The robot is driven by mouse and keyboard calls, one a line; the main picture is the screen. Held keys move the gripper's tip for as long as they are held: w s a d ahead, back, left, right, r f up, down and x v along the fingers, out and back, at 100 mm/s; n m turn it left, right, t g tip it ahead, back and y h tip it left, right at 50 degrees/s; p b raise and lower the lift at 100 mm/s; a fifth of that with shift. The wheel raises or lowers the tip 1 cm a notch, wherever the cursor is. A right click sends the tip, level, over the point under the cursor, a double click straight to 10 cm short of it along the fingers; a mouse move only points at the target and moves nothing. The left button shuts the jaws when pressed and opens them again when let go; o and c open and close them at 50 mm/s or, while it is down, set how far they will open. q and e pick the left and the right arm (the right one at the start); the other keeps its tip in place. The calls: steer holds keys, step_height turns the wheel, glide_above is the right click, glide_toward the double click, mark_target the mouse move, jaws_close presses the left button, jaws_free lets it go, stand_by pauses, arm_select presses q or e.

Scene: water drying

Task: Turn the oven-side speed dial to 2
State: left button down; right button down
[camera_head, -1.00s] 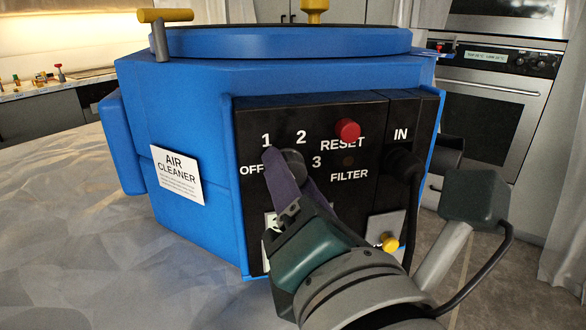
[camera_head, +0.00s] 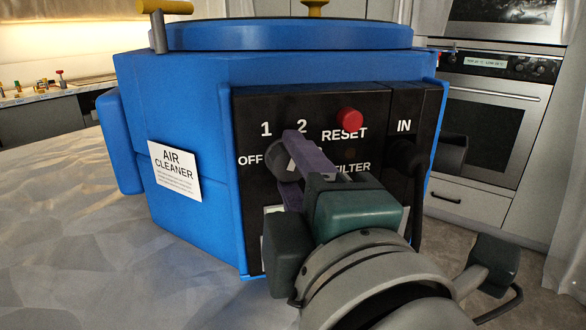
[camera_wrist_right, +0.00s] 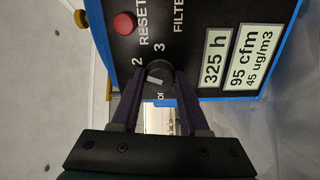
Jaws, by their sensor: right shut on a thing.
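The blue air cleaner (camera_head: 190,105) stands on the table with its black control panel (camera_head: 360,110) facing me. Its speed dial (camera_wrist_right: 158,72) is a dark round knob with a white mark, among the labels OFF, 1, 2 and 3. My right gripper (camera_head: 286,157) is shut on the dial, with a purple finger on either side. In the head view the fingers hide much of the dial and the label 3. In the right wrist view the 2 (camera_wrist_right: 137,62) is beside the left finger; I cannot tell exactly which label the mark points at. My left gripper is not in view.
A red RESET button (camera_head: 349,119) sits just right of the 2, close to my fingers. A dark plug and cable (camera_head: 404,163) are at the panel's right, below IN. An oven (camera_head: 488,110) stands behind at the right. The table's left side is clear.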

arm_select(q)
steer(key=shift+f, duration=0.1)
arm_select(e)
steer(key=shift+m, duration=0.6)
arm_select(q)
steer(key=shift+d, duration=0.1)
arm_select(e)
steer(key=shift+c, duration=2)
jaws_free()
steer(key=shift+s, duration=0.1)
